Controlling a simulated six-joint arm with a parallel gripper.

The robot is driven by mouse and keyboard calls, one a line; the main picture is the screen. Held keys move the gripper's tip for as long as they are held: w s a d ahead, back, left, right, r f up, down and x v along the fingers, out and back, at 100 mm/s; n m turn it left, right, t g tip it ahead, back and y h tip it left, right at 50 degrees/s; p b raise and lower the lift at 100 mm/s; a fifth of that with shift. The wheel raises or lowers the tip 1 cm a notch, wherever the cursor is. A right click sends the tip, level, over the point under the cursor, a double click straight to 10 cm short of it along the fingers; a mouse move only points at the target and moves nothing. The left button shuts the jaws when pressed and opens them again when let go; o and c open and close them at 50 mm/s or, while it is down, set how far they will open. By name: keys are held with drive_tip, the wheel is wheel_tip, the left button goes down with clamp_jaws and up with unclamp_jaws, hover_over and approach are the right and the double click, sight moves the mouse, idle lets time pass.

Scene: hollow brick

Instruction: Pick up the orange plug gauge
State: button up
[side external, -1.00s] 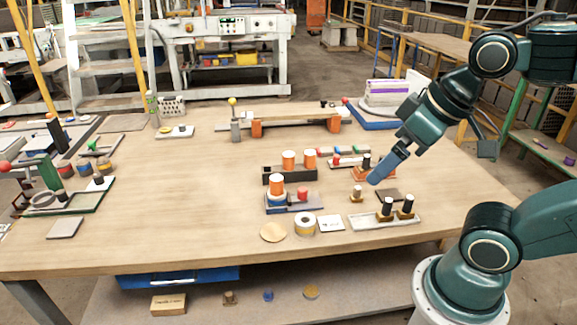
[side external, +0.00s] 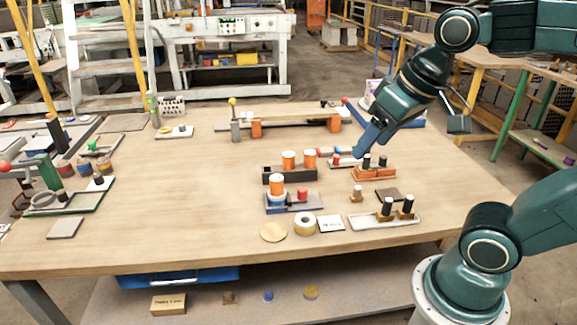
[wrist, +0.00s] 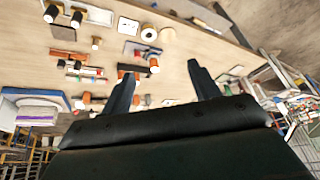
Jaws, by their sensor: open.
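Several orange cylinders with pale tops are in view, and I cannot tell for sure which is the plug gauge. One orange cylinder (side external: 277,184) stands upright on a blue and white ring piece (side external: 277,199) at the table's middle. Two more, a left one (side external: 289,160) and a right one (side external: 309,159), stand at a black block (side external: 296,174) behind it. My gripper (side external: 362,152) is to the right of these, above the table and apart from them. In the wrist view my gripper (wrist: 161,69) has its two fingers spread, with nothing held between them.
An orange block with dark pegs (side external: 374,172) stands below and right of my gripper. A long beam fixture (side external: 290,119) stands behind. The table's left middle (side external: 170,190) is clear.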

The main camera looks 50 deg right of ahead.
drive_tip(key=w+d+m+g, duration=0.15)
drive_tip(key=w+m, duration=0.25)
drive_tip(key=w, duration=0.5)
drive_tip(key=m+g, duration=0.4)
drive_tip(key=m, duration=0.6)
hover_over(277, 177)
wheel_tip(277, 177, down, 13)
drive_tip(key=shift+t, duration=0.25)
drive_tip(key=shift+s+a+f, duration=0.1)
drive_tip(key=shift+f, duration=4.2)
drive_tip(key=shift+f, duration=2.6)
